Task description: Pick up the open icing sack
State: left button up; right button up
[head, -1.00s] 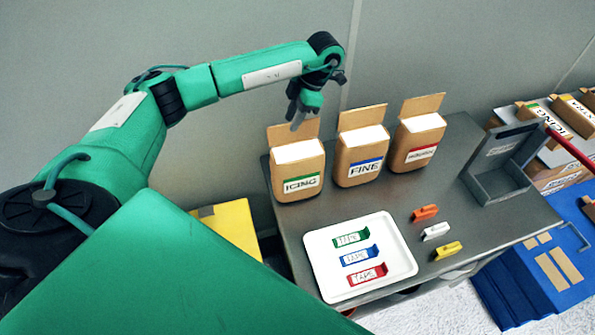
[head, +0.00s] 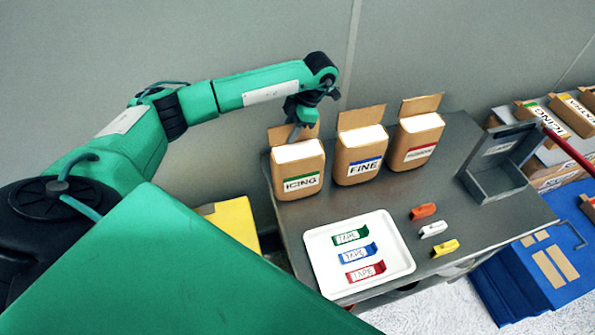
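The open icing sack (head: 299,171) is a brown paper sack with a green-striped ICING label and white powder at its top. It stands upright at the left end of the grey table, its back flap raised. My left gripper (head: 296,134) points down at the raised flap, above the back of the sack. Its fingertips are small and partly lost against the flap, so I cannot tell whether they are open or touching it. My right gripper is not in view.
The open FINE sack (head: 359,159) and a red-labelled sack (head: 415,146) stand to the right. A white tray (head: 312,246) holds tape pieces in front. Orange, white and yellow clips (head: 434,230) and a grey holder (head: 487,186) lie further right.

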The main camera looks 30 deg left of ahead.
pick_arm(q)
jog(key=shift+f, duration=0.2)
dwell(0.3)
grip_shut()
dwell(1.2)
jog(key=shift+w+r, duration=0.1)
